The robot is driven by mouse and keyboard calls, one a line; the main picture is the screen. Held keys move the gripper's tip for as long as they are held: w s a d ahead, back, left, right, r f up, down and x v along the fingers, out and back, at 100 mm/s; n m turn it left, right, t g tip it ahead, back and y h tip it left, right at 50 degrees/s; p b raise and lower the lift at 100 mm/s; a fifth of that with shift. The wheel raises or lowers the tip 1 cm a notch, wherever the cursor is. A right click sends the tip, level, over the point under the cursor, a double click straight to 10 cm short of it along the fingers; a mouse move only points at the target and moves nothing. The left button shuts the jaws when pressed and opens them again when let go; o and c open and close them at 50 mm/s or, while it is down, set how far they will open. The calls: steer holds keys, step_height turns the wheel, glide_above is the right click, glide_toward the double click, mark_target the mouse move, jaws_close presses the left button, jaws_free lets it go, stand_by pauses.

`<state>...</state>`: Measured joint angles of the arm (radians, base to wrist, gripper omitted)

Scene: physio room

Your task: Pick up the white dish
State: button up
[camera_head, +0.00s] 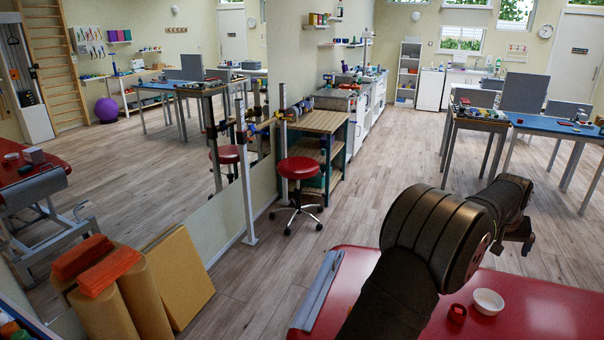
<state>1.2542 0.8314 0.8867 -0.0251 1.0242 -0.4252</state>
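The white dish (488,302) is a small round bowl. It sits upright on the red padded table top (555,310) at the lower right, and nothing shows inside it. My arm reaches up from the bottom edge and bends to the right. My gripper (521,238) is at its far end, up and to the right of the dish in the picture and apart from it. The gripper is small and dark here, and its fingers cannot be made out clearly.
A small red cup (457,313) stands just left of the dish. A red stool (298,168) and a blue-topped table (550,125) are farther off. The red surface right of the dish is clear.

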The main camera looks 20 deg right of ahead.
steer(key=shift+f, duration=0.15)
stand_by(0.8)
steer(key=m+h, duration=0.2)
steer(key=m, duration=0.4)
glide_toward(489, 302)
steer(key=shift+x, duration=2.6)
steer(key=shift+a, duration=0.1)
steer(key=shift+c, duration=0.4)
steer(key=c, duration=0.7)
